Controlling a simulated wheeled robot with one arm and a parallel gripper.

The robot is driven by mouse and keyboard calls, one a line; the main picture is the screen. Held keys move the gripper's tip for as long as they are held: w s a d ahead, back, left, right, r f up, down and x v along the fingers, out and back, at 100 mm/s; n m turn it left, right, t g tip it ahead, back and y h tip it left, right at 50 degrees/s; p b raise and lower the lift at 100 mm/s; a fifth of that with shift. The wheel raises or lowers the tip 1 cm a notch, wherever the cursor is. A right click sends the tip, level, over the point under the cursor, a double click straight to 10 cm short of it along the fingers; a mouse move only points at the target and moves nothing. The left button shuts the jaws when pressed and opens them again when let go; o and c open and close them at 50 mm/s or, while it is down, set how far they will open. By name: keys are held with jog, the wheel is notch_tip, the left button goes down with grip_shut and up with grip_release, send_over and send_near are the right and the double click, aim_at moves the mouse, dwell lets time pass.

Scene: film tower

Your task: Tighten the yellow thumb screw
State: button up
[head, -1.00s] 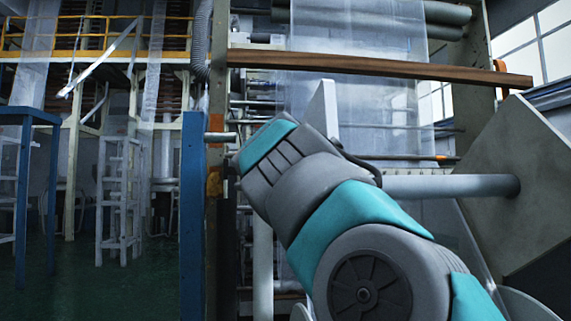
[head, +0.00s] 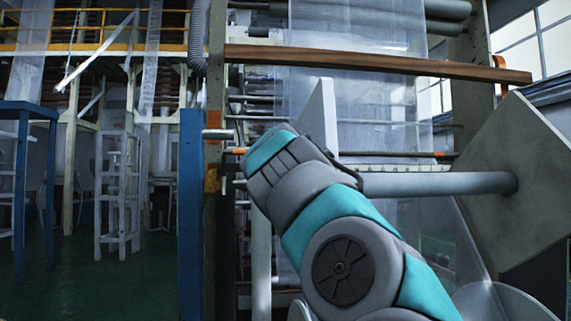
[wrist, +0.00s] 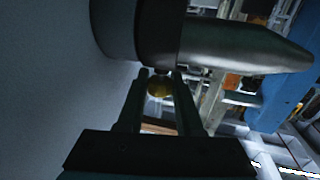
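The yellow thumb screw (wrist: 159,87) is a small round knob under the dark collar (wrist: 140,30) of a grey tapered shaft in the wrist view. My gripper (wrist: 160,82) reaches up from the bottom of that view, one finger on each side of the screw. The fingers stand apart with the screw between their tips. A thin gap seems to show beside the screw, though the picture is dark and contact is hard to judge. In the head view my arm hides the screw and most of the gripper.
The tapered shaft (wrist: 235,45) runs right, just above my fingertips. A pale panel fills the wrist view's left. In the head view, a blue post (head: 193,215) and a long brown beam (head: 380,63) frame the machine.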

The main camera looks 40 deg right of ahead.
grip_shut()
jog(key=shift+d+f+m+g+h+b, duration=0.1)
jog(key=shift+d+m+g+h+b, duration=0.1)
jog(key=shift+m+g+h+b, duration=0.25)
